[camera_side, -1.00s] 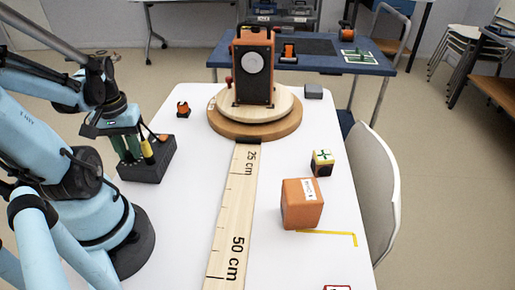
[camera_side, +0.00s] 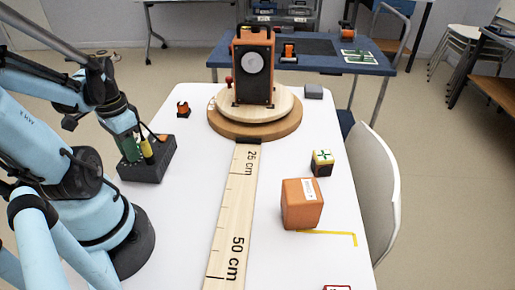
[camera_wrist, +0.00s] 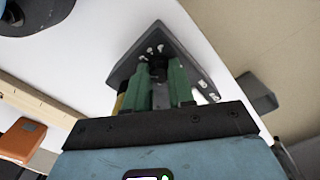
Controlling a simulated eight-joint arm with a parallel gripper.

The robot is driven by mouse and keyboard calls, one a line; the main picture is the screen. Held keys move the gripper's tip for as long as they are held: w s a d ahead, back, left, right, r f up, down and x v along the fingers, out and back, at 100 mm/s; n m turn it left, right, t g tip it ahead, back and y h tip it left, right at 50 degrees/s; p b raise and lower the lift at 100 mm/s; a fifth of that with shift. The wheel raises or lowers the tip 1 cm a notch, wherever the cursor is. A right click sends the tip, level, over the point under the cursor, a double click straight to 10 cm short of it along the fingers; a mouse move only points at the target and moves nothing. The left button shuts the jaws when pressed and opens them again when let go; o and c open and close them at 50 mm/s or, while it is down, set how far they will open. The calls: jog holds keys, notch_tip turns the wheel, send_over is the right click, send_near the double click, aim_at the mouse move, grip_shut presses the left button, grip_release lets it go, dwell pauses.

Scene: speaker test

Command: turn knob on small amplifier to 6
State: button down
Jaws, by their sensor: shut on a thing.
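The dark grey box (camera_side: 152,168) on the left of the white table appears to be the small amplifier. In the wrist view the box (camera_wrist: 130,70) fills the upper middle, with small white marks on its top that are too small to read. My gripper (camera_side: 133,157) points down onto the box. In the wrist view its green fingers (camera_wrist: 163,78) are shut on a black knob (camera_wrist: 159,68), mostly hidden between them. The knob's pointer and setting cannot be seen. A yellow upright piece (camera_side: 147,151) shows beside the fingers; I cannot tell what it belongs to.
An orange speaker (camera_side: 254,68) stands on a round wooden turntable (camera_side: 262,130) at the back. A wooden ruler (camera_side: 236,210) runs toward the front. An orange box (camera_side: 301,205) and a small yellow-topped block (camera_side: 322,163) are at right. A small orange object (camera_side: 183,109) lies behind the grey box.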

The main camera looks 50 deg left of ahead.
jog(key=shift+m, duration=0.3)
jog(key=c, duration=1)
grip_release()
jog(key=shift+o, duration=0.2)
jog(key=shift+r, duration=0.1)
notch_tip(320, 180, up, 12)
jog(key=shift+w, duration=0.15)
